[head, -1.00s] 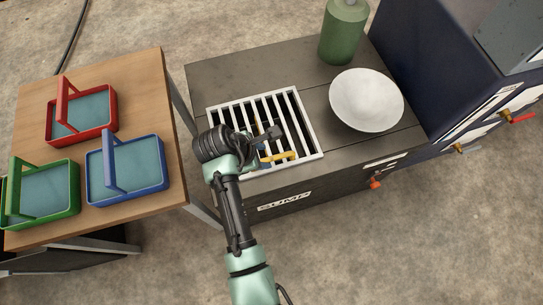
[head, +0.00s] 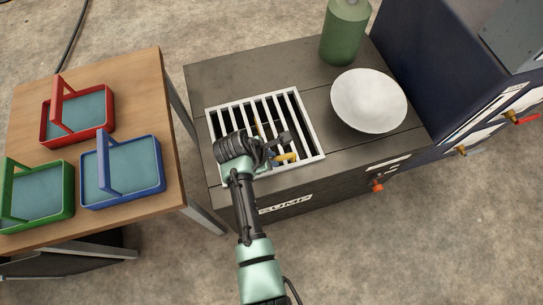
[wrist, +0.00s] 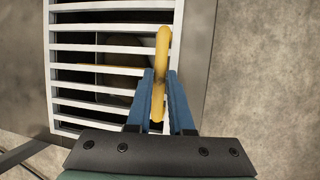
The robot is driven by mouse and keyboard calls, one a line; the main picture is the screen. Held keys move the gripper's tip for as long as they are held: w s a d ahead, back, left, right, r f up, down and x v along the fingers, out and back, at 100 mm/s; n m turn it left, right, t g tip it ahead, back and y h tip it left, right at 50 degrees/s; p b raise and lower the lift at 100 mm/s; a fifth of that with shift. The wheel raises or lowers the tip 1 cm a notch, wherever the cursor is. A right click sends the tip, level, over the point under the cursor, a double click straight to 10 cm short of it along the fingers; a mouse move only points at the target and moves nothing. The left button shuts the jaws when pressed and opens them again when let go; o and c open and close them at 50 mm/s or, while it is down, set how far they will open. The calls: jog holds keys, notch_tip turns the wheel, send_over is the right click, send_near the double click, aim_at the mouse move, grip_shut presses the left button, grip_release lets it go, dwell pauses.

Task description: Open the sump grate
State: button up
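The sump grate (head: 308,125) is a white slatted frame lying flat and closed over a dark opening in the grey sump bench. It also fills the left of the wrist view (wrist: 110,22). Its yellow handle (head: 289,157) is at the grate's front edge. In the wrist view the handle (wrist: 162,45) runs between the two blue fingers of my gripper (wrist: 160,85). The fingers stand on both sides of the handle with a narrow gap, so I see no firm grip. In the head view my wrist hides part of the grate and the handle.
A white bowl (head: 368,100) and a green bottle (head: 343,35) stand on the bench right of the grate. A wooden table (head: 140,75) at left holds red, green and blue trays. A dark blue cabinet (head: 420,50) stands at right.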

grip_shut()
dwell(1.0)
